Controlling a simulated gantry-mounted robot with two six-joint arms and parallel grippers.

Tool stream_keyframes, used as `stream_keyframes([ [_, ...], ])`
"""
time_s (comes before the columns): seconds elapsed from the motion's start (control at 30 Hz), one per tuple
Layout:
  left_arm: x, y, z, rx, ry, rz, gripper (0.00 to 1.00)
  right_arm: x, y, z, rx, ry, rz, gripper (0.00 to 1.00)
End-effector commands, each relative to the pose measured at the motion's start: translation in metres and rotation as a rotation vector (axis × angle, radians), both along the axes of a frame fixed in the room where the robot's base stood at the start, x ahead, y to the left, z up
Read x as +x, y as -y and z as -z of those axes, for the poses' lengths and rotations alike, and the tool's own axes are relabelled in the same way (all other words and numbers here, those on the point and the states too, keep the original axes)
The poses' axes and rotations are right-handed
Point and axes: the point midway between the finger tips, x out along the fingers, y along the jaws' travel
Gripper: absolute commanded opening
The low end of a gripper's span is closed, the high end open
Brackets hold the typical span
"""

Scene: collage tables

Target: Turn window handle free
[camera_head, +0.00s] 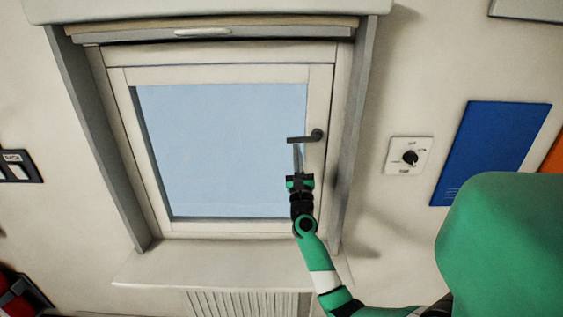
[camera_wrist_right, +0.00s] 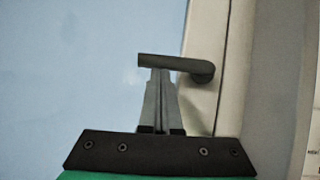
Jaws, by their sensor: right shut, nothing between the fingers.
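The window (camera_head: 222,150) is a closed-looking white frame with a blue-grey pane. Its dark handle (camera_head: 304,137) sits on the right side of the frame and points left, roughly horizontal. The handle (camera_wrist_right: 176,64) also shows in the right wrist view, with its pivot at the right. My right gripper (camera_head: 298,150) is shut and empty, its fingertips just below the handle's lever. In the right wrist view the shut fingertips (camera_wrist_right: 160,74) meet the lever's lower edge; I cannot tell whether they touch it. My left gripper is not in view.
A rotary switch (camera_head: 409,157) and a blue panel (camera_head: 490,150) are on the wall to the right. A deep grey reveal surrounds the window, with a sill (camera_head: 225,265) and a radiator (camera_head: 245,303) below. A blind with a pale grip (camera_head: 203,32) is at the top.

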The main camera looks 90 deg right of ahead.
Motion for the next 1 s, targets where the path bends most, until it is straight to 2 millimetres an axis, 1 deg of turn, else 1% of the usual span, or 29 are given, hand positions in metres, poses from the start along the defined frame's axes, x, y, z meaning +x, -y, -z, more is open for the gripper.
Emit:
stream_keyframes([
  [0.2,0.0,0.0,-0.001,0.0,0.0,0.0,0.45,-0.007,0.002,-0.004,-0.001,-0.001,0.013,0.0],
  [0.7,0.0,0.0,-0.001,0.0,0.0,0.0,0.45,-0.008,0.002,-0.003,0.0,-0.004,0.014,0.0],
  [0.87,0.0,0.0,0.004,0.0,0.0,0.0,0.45,-0.006,-0.006,0.006,0.001,-0.004,0.011,0.0],
  [1.0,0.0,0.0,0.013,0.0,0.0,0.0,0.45,-0.003,-0.023,0.023,0.0,-0.004,0.004,0.0],
])
